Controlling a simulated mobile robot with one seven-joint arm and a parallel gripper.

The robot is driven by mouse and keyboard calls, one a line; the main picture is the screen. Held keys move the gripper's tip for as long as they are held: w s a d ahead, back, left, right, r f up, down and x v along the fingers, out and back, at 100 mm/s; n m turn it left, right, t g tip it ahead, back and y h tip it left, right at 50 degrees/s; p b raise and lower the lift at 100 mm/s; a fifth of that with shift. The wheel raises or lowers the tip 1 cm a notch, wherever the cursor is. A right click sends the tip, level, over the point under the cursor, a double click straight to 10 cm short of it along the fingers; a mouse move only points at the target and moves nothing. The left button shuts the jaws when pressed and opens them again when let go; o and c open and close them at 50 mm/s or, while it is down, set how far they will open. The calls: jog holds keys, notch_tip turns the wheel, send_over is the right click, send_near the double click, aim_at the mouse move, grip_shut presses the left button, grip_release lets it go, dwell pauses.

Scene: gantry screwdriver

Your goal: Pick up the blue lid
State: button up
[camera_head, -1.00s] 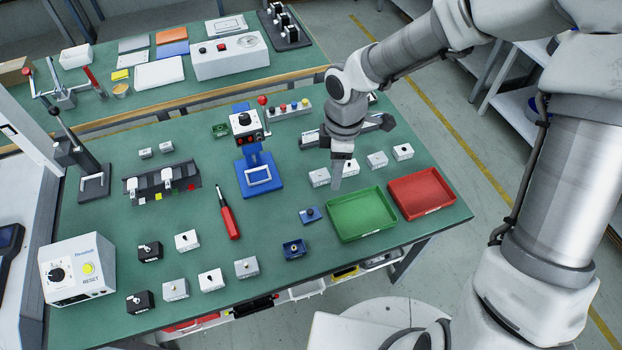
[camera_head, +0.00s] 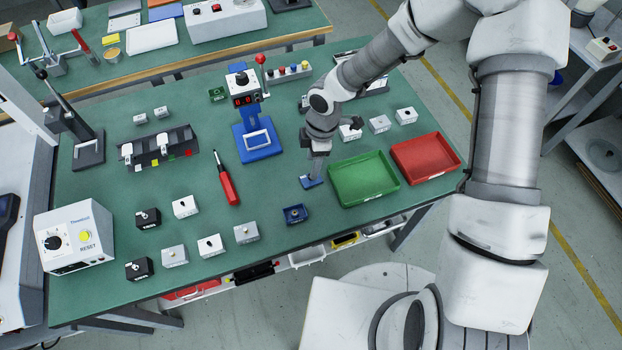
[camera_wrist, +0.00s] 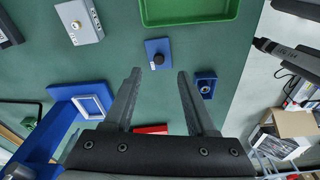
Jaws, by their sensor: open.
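The blue lid (camera_head: 308,183) is a small flat blue plate with a dark knob, lying on the green table left of the green tray. In the wrist view the lid (camera_wrist: 150,60) lies just beyond my fingertips, its black knob roughly centred between them. My gripper (camera_head: 315,176) points down above the lid and partly hides it in the head view. In the wrist view my gripper (camera_wrist: 159,73) is open, with nothing between its fingers. I cannot tell the exact height of the fingertips over the lid.
A blue open box (camera_head: 295,214) sits near the lid, towards the table's front edge. The green tray (camera_head: 363,178) and red tray (camera_head: 425,158) stand to the right. A red screwdriver (camera_head: 229,186) and the blue stand (camera_head: 258,143) are to the left. Small grey boxes (camera_head: 379,124) are behind.

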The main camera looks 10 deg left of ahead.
aim_at(305, 179)
jog(key=shift+a+f+b, duration=0.2)
jog(key=shift+f+b, duration=0.1)
jog(key=shift+f, duration=2.4)
grip_shut()
